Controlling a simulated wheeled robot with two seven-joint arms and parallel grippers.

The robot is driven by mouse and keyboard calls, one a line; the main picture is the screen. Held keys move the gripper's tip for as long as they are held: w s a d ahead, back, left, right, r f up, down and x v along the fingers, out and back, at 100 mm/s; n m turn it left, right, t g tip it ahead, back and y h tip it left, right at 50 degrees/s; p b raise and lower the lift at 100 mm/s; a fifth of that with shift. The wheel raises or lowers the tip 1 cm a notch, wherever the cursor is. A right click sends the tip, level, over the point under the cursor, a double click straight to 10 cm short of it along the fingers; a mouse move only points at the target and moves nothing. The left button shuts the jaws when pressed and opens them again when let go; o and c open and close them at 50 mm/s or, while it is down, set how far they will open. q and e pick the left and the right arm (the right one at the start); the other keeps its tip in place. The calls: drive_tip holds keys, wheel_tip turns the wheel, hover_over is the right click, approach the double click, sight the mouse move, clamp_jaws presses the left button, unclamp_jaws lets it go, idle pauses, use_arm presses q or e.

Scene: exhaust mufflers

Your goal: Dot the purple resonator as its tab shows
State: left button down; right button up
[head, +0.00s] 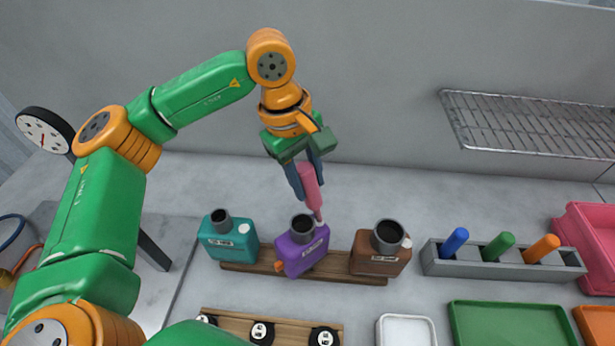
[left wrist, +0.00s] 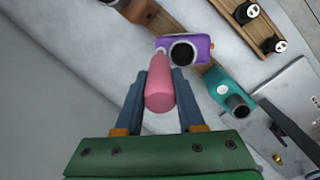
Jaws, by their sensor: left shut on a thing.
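The purple resonator (head: 302,252) stands on a wooden rail between a teal one (head: 228,240) and a brown one (head: 378,256). It has a dark round pipe mouth on top, a small pale label on its front and an orange tab (head: 279,266) at its lower left. My left gripper (head: 308,184) is shut on a pink marker (head: 312,190), pale tip down. The tip is at the top right of the purple resonator; I cannot tell whether it touches. The left wrist view also shows the marker (left wrist: 160,90) and the purple resonator (left wrist: 195,48). My right gripper is out of view.
A grey rack (head: 500,264) holds blue, green and orange markers. In front lie a white tray (head: 406,320), a green tray (head: 510,305) and a wooden strip (head: 222,318) with black-and-white round pieces. A pink bin (head: 590,225) stands at right; a wire shelf (head: 535,125) is above.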

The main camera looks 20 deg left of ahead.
sight(310, 166)
use_arm(q)
drive_tip(key=shift+f, duration=0.35)
drive_tip(key=shift+f+b, duration=0.1)
drive_tip(key=shift+b, duration=0.4)
idle(0.8)
drive_tip(key=shift+s, duration=0.1)
wheel_tip(310, 166, up, 7)
drive_tip(key=p, duration=0.5)
drive_tip(key=shift+p, duration=0.35)
